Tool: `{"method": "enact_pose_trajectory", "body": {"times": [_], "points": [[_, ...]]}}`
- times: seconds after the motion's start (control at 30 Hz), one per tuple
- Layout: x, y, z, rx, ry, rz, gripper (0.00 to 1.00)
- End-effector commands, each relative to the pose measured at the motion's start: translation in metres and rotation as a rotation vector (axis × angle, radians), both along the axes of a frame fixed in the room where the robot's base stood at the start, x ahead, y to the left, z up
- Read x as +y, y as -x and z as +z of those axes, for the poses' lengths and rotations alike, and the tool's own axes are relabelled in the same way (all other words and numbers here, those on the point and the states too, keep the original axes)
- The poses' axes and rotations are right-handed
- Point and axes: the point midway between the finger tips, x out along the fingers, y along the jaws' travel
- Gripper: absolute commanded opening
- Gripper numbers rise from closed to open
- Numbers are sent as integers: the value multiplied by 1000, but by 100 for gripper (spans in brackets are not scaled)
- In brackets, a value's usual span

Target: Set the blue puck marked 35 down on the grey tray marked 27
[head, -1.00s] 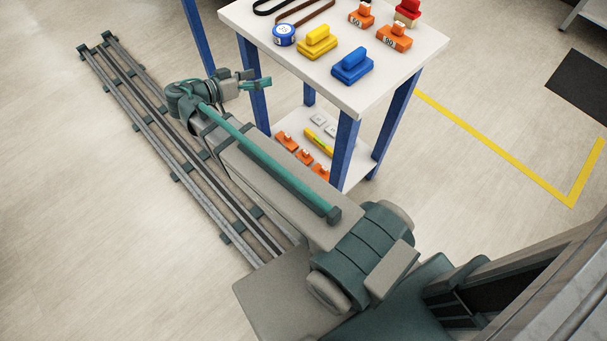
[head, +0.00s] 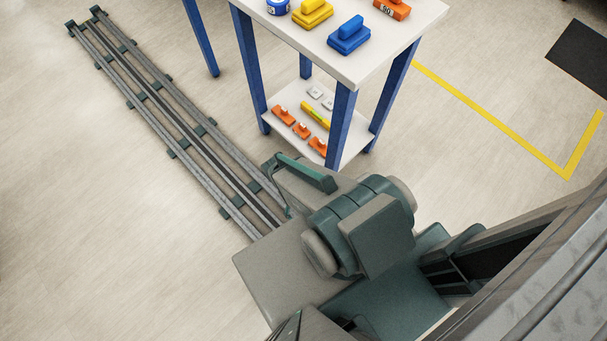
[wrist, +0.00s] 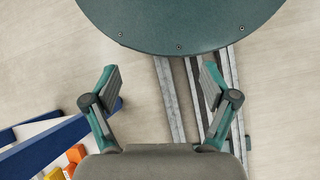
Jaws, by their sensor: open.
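A round blue item with a white label (head: 278,6) stands at the back-left edge of the white table top, cut by the top of the head view. I cannot read its marking, so I cannot tell whether it is the puck marked 35. No grey tray marked 27 can be made out in either view. My gripper (wrist: 160,78) is open and empty in the wrist view, with its fingers spread over the floor and rail and nothing between them. In the head view I cannot make out the gripper.
The white table (head: 365,72) has blue legs and holds a yellow block (head: 312,13), a blue block (head: 349,35) and an orange block (head: 392,8). Its lower shelf (head: 345,150) carries several small items. A floor rail (head: 160,105) runs to the left. Open floor lies beyond it.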

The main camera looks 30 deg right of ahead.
Motion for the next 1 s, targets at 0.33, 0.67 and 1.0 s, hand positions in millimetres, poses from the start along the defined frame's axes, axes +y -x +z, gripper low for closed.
{"method": "enact_pose_trajectory", "body": {"times": [0.33,0.67,1.0], "points": [[17,31,-11,30,-123,-8,91],[17,31,-11,30,-121,-6,91],[48,-29,25,-70,-125,134,91]]}}
